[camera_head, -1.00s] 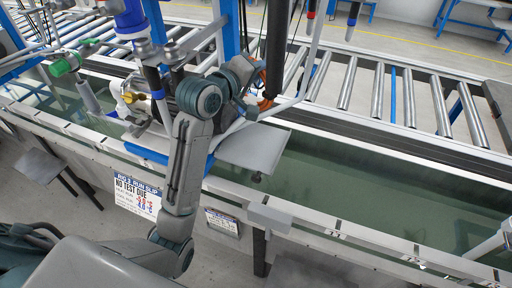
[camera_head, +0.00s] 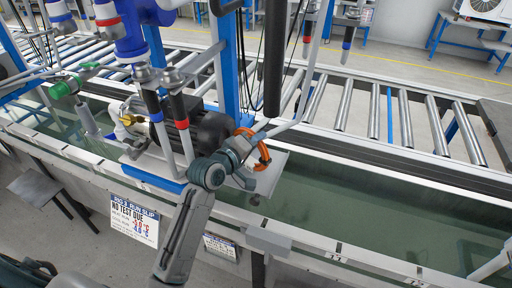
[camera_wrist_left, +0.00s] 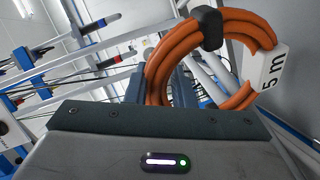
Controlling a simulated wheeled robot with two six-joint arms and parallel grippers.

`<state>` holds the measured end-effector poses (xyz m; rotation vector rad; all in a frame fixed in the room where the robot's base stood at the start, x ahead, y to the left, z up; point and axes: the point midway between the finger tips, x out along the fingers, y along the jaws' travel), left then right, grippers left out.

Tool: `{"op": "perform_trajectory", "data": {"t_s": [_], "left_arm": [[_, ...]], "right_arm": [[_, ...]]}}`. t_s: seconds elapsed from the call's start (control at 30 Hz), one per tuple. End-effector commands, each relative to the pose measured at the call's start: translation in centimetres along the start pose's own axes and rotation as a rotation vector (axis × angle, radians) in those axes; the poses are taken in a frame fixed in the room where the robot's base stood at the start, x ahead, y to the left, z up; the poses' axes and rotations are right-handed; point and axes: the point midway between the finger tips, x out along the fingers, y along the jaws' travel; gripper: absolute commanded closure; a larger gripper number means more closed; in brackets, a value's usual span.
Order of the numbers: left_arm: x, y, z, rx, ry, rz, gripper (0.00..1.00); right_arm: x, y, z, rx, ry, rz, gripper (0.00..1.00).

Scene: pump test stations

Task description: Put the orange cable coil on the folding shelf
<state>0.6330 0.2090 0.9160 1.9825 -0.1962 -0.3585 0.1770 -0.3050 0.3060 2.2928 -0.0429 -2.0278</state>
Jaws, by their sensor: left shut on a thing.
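The orange cable coil (camera_head: 263,158) is in the jaws of my left gripper (camera_head: 248,138) in the head view. In the left wrist view the coil (camera_wrist_left: 161,62) is a thick orange ring with a black strap and a white "5 m" tag, and the left gripper's fingers (camera_wrist_left: 172,88) are shut on its near side. The folding shelf (camera_head: 270,182) looks like a flat grey plate at the tank edge. The coil appears over the plate; I cannot tell whether they touch. My arm hides part of the plate. My right gripper is not in view.
A dark motor (camera_head: 208,132) and upright pipes stand just left of the coil. A black vertical cylinder (camera_head: 275,60) hangs behind it. A water tank (camera_head: 370,220) spreads to the right, with a roller conveyor (camera_head: 360,100) behind. A small grey box (camera_head: 268,240) sits on the front rim.

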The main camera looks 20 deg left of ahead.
Motion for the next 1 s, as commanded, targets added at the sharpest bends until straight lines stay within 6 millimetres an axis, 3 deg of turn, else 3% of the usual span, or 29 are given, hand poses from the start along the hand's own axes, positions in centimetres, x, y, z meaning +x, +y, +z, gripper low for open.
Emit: {"op": "perform_trajectory", "data": {"t_s": [0.17, 0.5, 0.53, 0.6, 1.0], "left_arm": [[0.4, -2.0, 0.9, 0.0, 0.0, 0.001, 1.0], [0.4, -2.2, 1.0, 0.0, 0.001, 0.002, 1.0], [0.4, -2.3, 1.0, 0.0, 0.0, 0.0, 0.72], [0.4, -2.3, 1.0, 0.0, 0.0, -0.001, 0.58], [-0.1, -2.2, 0.9, 0.001, -0.001, -0.002, 0.56]], "right_arm": [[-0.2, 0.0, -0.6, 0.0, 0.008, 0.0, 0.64], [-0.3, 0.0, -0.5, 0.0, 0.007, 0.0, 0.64], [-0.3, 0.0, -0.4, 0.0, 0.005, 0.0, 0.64], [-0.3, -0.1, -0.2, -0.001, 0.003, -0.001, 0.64], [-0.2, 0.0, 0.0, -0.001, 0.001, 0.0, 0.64]]}}
